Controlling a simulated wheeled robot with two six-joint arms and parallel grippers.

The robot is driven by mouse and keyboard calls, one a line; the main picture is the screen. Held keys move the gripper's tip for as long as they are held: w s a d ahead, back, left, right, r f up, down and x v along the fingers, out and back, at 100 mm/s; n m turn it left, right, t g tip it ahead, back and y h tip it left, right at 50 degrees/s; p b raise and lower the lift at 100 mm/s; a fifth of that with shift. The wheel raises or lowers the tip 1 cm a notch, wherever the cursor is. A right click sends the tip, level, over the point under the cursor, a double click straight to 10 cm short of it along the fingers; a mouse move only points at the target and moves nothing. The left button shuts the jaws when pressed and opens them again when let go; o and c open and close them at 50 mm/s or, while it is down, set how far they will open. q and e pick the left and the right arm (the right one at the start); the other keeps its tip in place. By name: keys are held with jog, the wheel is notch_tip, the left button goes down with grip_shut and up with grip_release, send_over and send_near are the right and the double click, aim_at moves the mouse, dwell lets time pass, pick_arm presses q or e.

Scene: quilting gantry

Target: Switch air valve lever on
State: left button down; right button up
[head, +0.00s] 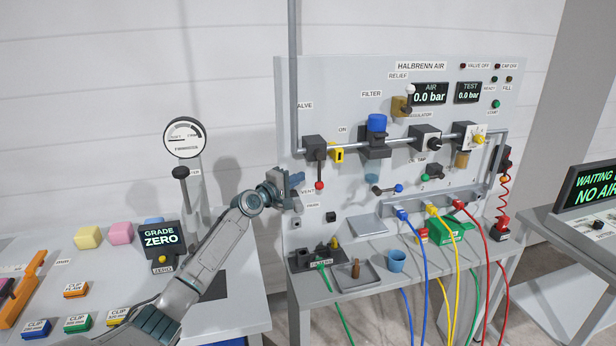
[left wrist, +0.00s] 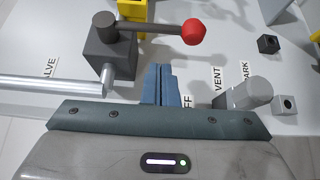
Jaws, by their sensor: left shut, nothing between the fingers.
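The air valve is a dark block (head: 315,148) on the pipe, at the left of the grey panel. Its lever (head: 319,168) hangs straight down to a red knob (head: 319,186), away from the ON label (head: 342,129). In the left wrist view the lever (left wrist: 155,28) runs from the block (left wrist: 108,45) to the red knob (left wrist: 194,32). My left gripper (head: 298,182) is just left of the lever in the head view. Its blue fingers (left wrist: 163,85) are shut and empty, with a gap to the lever. They partly hide the OFF label. My right gripper is not in view.
A yellow part (head: 339,154) sits right of the valve. A vent fitting (left wrist: 245,94) protrudes near the fingers. The shelf below holds a tray (head: 358,282) and a blue cup (head: 397,260). A gauge (head: 183,137) stands on the left table.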

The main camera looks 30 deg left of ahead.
aim_at(319, 172)
pick_arm(q)
jog(key=w+d, duration=0.1)
jog(key=d+p, duration=0.1)
jog(key=shift+w+d, duration=0.35)
jog(key=shift+w, duration=0.05)
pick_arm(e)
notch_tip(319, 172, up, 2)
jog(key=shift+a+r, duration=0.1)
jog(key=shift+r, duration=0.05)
